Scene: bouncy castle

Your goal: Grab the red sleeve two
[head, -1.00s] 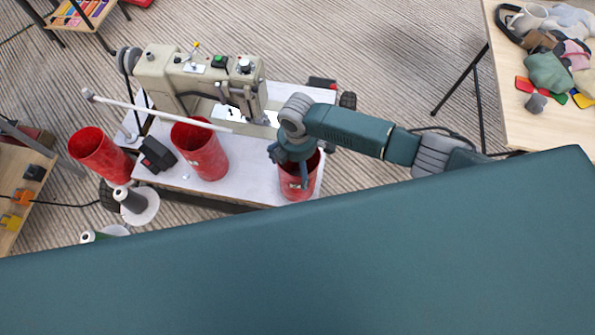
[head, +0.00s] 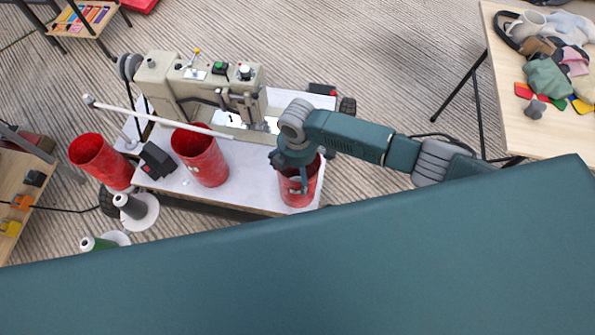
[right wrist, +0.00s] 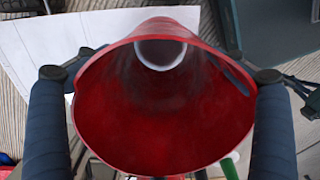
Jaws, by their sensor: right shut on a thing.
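Three red sleeves, open at the top, show in the head view. One red sleeve (head: 303,192) stands at the right front corner of the white sewing table. A middle red sleeve (head: 205,163) stands on the same table, and a left red sleeve (head: 100,163) is at its left end, leaning. My right gripper (head: 296,174) is shut on the right red sleeve, near its rim. In the right wrist view this sleeve (right wrist: 160,125) fills the space between the two fingers, and its hollow inside shows. No label telling the sleeves apart is visible. My left gripper is out of view.
A beige sewing machine (head: 195,85) stands at the back of the white table (head: 245,180). Thread spools (head: 135,208) sit at the left front. A wooden table (head: 535,130) with cloth pieces is at the right.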

